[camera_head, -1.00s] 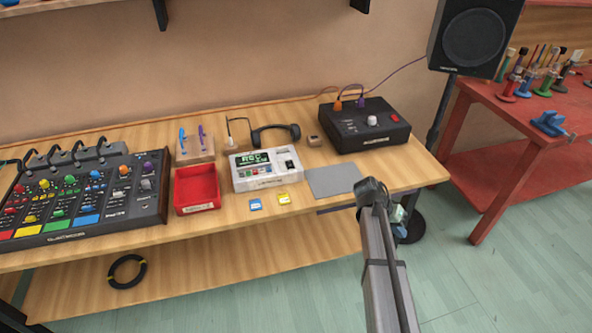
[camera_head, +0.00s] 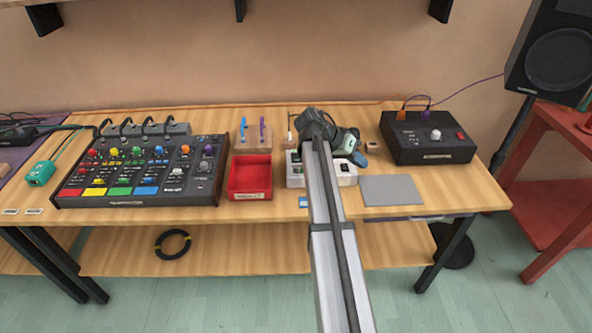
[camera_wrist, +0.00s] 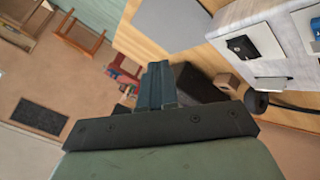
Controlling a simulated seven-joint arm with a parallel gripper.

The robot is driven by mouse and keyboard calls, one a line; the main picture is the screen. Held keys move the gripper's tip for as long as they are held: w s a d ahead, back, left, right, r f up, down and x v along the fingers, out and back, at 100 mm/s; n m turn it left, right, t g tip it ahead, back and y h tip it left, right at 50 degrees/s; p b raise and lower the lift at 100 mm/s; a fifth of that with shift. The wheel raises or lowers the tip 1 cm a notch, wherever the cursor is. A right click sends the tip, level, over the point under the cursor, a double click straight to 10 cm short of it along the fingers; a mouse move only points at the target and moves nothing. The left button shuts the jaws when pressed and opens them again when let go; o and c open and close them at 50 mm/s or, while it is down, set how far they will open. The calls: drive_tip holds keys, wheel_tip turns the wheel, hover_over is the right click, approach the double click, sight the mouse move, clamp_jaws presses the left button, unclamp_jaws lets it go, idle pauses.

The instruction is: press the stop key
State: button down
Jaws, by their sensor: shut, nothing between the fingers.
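The white recorder-like device (camera_head: 346,180) stands on the wooden bench, and my arm covers its middle. A sliver of its dark display shows left of the arm. I cannot make out the stop key; the key row is mostly hidden. My gripper (camera_head: 358,160) is over the device's back right side, with its blue fingers together and empty. In the wrist view the shut fingers (camera_wrist: 155,85) point past the white device (camera_wrist: 275,62), which is at the upper right. A dark, card-like part (camera_wrist: 242,46) shows on its top. I cannot tell any contact.
A red tray (camera_head: 249,194) and a mixer (camera_head: 140,200) lie to the left. A grey mat (camera_head: 392,190) lies right of the device, with a black knob box (camera_head: 430,156) behind it. A blue card (camera_head: 303,202) lies in front. Small wooden block (camera_head: 373,146) stands behind.

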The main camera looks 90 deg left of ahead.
wheel_tip(320, 180, up, 5)
drive_tip(key=n+y, duration=0.2)
hover_over(293, 171)
drive_tip(key=shift+s+r, duration=0.1)
drive_tip(key=shift+f, duration=4.45)
drive_tip(key=shift+f, duration=0.15)
drive_tip(key=shift+f, duration=0.25)
drive_tip(key=shift+f, duration=0.35)
drive_tip(key=shift+r, duration=0.8)
